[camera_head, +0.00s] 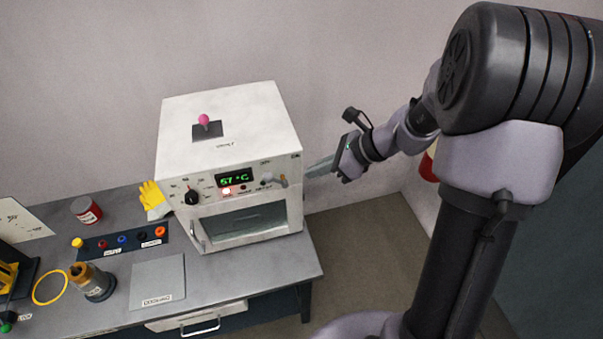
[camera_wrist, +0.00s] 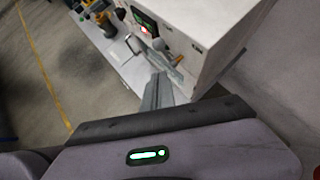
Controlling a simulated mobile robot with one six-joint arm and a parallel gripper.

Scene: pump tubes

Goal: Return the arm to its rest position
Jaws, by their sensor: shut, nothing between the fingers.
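My gripper (camera_head: 318,168) is shut and empty, at the end of my arm, close to the right side of a white oven-like box. Its closed fingers point left toward the box's front right edge; I cannot tell whether they touch it. In the wrist view the shut fingers (camera_wrist: 157,92) extend up toward the box's front panel. The white box (camera_head: 228,112) stands on the grey bench, with a green display reading 57 °C, a lit red lamp, a dark knob and a small lever at the panel's right. A pink-knobbed lever stands on its top.
The grey bench (camera_head: 226,268) holds a yellow glove (camera_head: 151,194), a red can (camera_head: 86,210), a dark strip with coloured rings (camera_head: 120,242), a grey plate (camera_head: 157,279) and a brown-topped container (camera_head: 91,281). The floor (camera_head: 365,240) right of the bench is clear. A wall stands behind.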

